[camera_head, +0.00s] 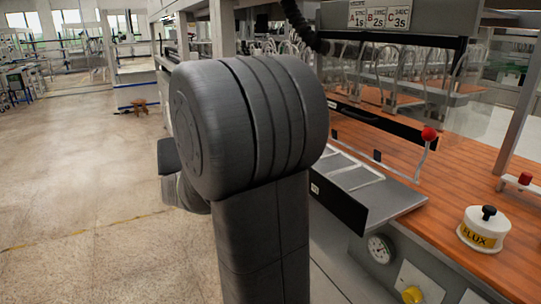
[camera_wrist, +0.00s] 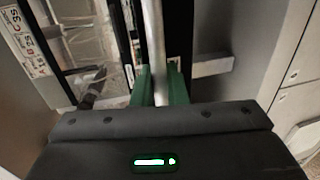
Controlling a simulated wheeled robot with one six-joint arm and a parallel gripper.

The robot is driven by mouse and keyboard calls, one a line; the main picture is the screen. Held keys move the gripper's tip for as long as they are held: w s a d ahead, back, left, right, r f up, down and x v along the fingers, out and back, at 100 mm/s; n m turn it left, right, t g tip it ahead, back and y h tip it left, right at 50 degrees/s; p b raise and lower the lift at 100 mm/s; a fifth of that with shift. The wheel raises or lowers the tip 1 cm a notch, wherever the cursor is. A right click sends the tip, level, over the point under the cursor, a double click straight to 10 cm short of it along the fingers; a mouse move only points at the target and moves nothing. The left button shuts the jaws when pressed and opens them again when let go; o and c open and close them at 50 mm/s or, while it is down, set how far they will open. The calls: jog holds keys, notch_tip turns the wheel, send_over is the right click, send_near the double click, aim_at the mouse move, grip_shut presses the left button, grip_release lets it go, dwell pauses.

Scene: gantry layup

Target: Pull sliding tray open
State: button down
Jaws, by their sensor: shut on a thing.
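The sliding tray (camera_head: 375,190) is a grey metal tray with a dark front panel. In the head view it juts out from the bench front, and its left end is hidden behind my arm. My gripper (camera_wrist: 160,88) shows in the wrist view with two green fingers. They are shut on a pale metal bar (camera_wrist: 156,45), one finger on each side of it. The bar looks like a handle, but its join to the tray is not visible. My gripper is hidden behind my arm in the head view.
A wooden bench top (camera_head: 455,150) lies at the right. It carries a white FLUX pot (camera_head: 484,229) and a red-knobbed lever (camera_head: 428,136). A gauge (camera_head: 380,248) and a yellow knob (camera_head: 412,295) are on the bench front.

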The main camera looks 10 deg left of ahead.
jog(key=shift+f, duration=0.15)
jog(key=c, duration=1.6)
grip_release()
jog(key=shift+s+a, duration=0.1)
jog(key=shift+a, duration=0.05)
jog(key=shift+o, duration=0.2)
jog(key=shift+s+a, duration=0.1)
jog(key=shift+a, duration=0.05)
jog(key=b+v, duration=0.1)
jog(key=v, duration=1.2)
jog(key=shift+s+a, duration=0.2)
jog(key=shift+s, duration=0.05)
jog(key=shift+w+d, duration=0.1)
jog(key=x, duration=0.6)
jog(key=p+x, duration=0.1)
jog(key=x, duration=0.6)
jog(key=shift+w+d, duration=0.25)
